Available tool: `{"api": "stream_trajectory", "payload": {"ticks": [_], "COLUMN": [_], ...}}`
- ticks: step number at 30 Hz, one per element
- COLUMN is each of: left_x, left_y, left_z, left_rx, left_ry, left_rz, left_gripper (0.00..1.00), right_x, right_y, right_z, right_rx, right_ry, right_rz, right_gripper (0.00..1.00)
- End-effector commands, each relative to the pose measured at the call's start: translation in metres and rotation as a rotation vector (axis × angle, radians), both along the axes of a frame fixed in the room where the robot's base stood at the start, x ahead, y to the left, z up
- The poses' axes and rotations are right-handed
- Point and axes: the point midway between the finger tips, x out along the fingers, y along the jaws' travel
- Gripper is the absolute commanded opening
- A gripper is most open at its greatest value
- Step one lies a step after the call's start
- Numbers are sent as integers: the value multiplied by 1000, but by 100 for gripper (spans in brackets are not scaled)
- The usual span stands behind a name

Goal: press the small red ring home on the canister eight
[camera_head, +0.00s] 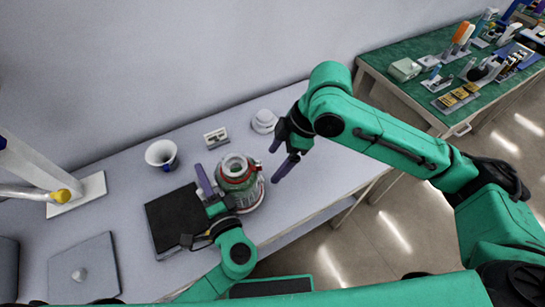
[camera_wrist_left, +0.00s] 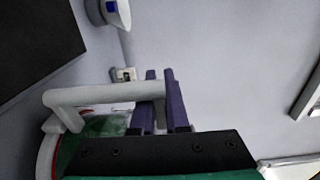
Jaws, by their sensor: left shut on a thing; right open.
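The canister (camera_head: 247,196) stands on the pale table, with a green body and a white open top. The red ring (camera_head: 236,179) shows around its upper part; I cannot tell whether it is fully seated. No number is readable. My left gripper (camera_head: 208,183) is at the canister's left side. In the left wrist view its purple fingers (camera_wrist_left: 165,100) are shut on the white handle (camera_wrist_left: 105,93), with the green top (camera_wrist_left: 106,126) and a red edge (camera_wrist_left: 45,155) below. My right gripper (camera_head: 273,163) is open and empty, just right of the canister's top.
A white funnel-like cup (camera_head: 161,154), a small white block (camera_head: 215,138) and a white round part (camera_head: 264,121) stand behind. A grey plate (camera_head: 83,268) lies front left. A cluttered green table (camera_head: 400,80) is far right.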

Motion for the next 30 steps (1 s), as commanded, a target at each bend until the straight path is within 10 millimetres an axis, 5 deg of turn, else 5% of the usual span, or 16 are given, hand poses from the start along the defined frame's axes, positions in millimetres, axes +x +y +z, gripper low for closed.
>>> {"api": "stream_trajectory", "payload": {"ticks": [14,30], "left_x": [0,0], "left_y": [0,0], "left_z": [-1,-1], "left_rx": [1,1], "left_ry": [4,4], "left_rz": [0,0], "left_gripper": [0,0], "right_x": [0,0], "right_y": [-5,-5], "right_z": [1,40], "right_rx": [0,1], "right_ry": [-1,-1], "right_rz": [0,1], "right_gripper": [88,88]}}
